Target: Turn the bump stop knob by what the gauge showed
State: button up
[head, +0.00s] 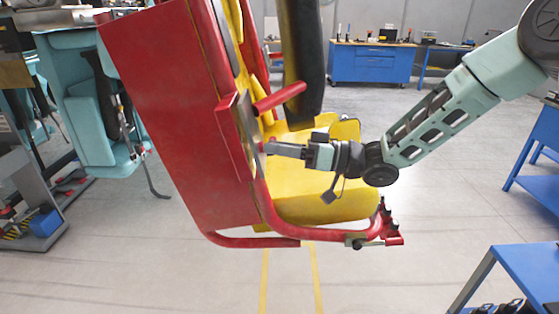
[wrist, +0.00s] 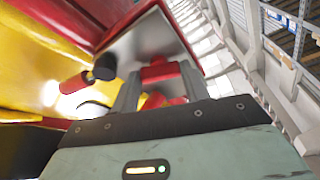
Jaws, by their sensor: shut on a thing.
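The red and yellow coaster seat (head: 175,95) hangs tilted in the middle of the head view. My gripper (head: 270,148) reaches in from the right, its fingertips at a grey plate on the seat's side. In the wrist view my gripper (wrist: 160,82) has its two grey fingers on either side of a red knob (wrist: 158,72), shut on it in front of a pale metal plate (wrist: 140,42). The fingers hide the knob's sides. I make out no gauge.
A red bar (head: 279,97) sticks out just above my gripper, beside a black padded restraint (head: 301,50). A red tube frame (head: 320,232) runs below. A teal seat (head: 95,110) hangs left. Blue benches (head: 368,65) stand behind; the floor is open.

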jog(key=shift+w+d+n+g+b, duration=0.15)
jog(key=shift+n+g+b, duration=1.05)
jog(key=shift+n, duration=0.95)
jog(key=shift+w+a+n+g+b, duration=0.1)
jog(key=shift+n+g+b, duration=0.65)
jog(key=shift+n+b, duration=1.15)
jog(key=shift+w+d+n+g+b, duration=0.15)
jog(key=shift+n+g+b, duration=0.9)
jog(key=shift+n, duration=1.3)
jog(key=shift+a, duration=0.1)
jog(key=o, duration=1)
jog(key=d, duration=0.5)
jog(key=w+d+f+b, duration=0.1)
jog(key=d, duration=0.5)
jog(key=w+d+b, duration=0.1)
jog(key=d, duration=0.5)
jog(key=shift+w+d+f, duration=0.1)
jog(key=shift+d+f, duration=0.05)
jog(key=shift+f, duration=0.15)
